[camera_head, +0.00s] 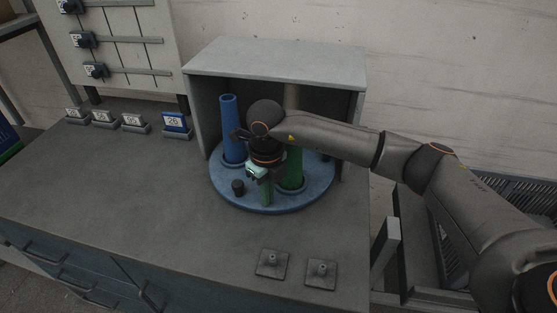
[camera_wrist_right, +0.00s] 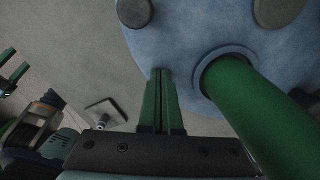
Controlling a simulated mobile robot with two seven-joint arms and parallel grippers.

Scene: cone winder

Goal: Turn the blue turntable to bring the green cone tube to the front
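The blue turntable (camera_head: 225,190) sits half inside a grey box-shaped housing. The green cone tube (camera_head: 294,168) stands upright on its right part, partly behind my right arm; it is large in the wrist view (camera_wrist_right: 250,105). A blue tube (camera_head: 230,125) stands at the left, and a beige tube (camera_head: 291,97) at the back is mostly hidden by my arm. A dark knob (camera_head: 238,187) rises from the front-left rim. My right gripper (camera_head: 266,196) points down at the front rim; its green fingers (camera_wrist_right: 161,78) are together with nothing visible between. My left gripper (camera_wrist_right: 12,68) shows at the wrist view's edge, fingers apart.
The grey housing (camera_head: 275,58) closes over the turntable's back half. Two square plates with studs (camera_head: 272,263) (camera_head: 321,272) lie at the table's front right. Number stands (camera_head: 176,122) line the back left. The table's left and middle are clear.

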